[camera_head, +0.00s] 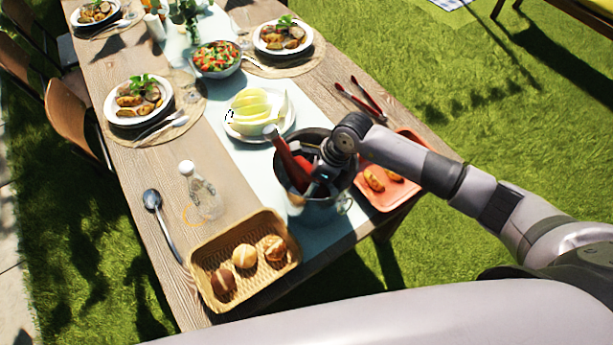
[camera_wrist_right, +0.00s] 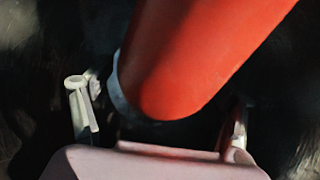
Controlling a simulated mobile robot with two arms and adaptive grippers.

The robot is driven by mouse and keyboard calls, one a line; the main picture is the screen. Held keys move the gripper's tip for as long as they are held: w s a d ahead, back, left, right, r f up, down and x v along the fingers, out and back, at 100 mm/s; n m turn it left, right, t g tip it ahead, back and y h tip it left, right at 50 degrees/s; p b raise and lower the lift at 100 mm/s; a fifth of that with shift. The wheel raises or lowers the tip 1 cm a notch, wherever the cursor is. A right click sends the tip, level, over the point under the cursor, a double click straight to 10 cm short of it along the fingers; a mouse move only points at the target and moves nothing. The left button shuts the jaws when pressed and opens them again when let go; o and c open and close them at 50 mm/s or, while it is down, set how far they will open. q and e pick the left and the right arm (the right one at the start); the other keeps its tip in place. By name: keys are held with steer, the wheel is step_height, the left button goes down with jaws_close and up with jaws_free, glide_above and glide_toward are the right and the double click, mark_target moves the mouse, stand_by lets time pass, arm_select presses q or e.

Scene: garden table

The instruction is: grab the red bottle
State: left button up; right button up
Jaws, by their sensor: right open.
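The red bottle (camera_head: 288,160) leans in a dark metal bucket (camera_head: 316,206) near the front end of the table. Its neck sticks up above the rim toward the left, and its lower part is hidden in the bucket. My right gripper (camera_head: 318,184) reaches down into the bucket beside the bottle. In the right wrist view the red bottle (camera_wrist_right: 190,60) fills the upper middle, tilted. The open fingers of the right gripper (camera_wrist_right: 160,128) show at either side of its lower end. I cannot tell whether they touch it. My left gripper is not in view.
A basket (camera_head: 198,285) with three bread rolls stands in front of the bucket. A red tray (camera_head: 403,192) with food lies to its right, under my right arm. A plate of melon (camera_head: 262,114) is just behind. A clear bottle (camera_head: 205,195) stands left.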

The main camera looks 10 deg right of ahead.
steer(key=shift+a+f, duration=0.1)
steer(key=shift+f, duration=0.05)
jaws_close()
steer(key=shift+w, duration=0.1)
stand_by(1.1)
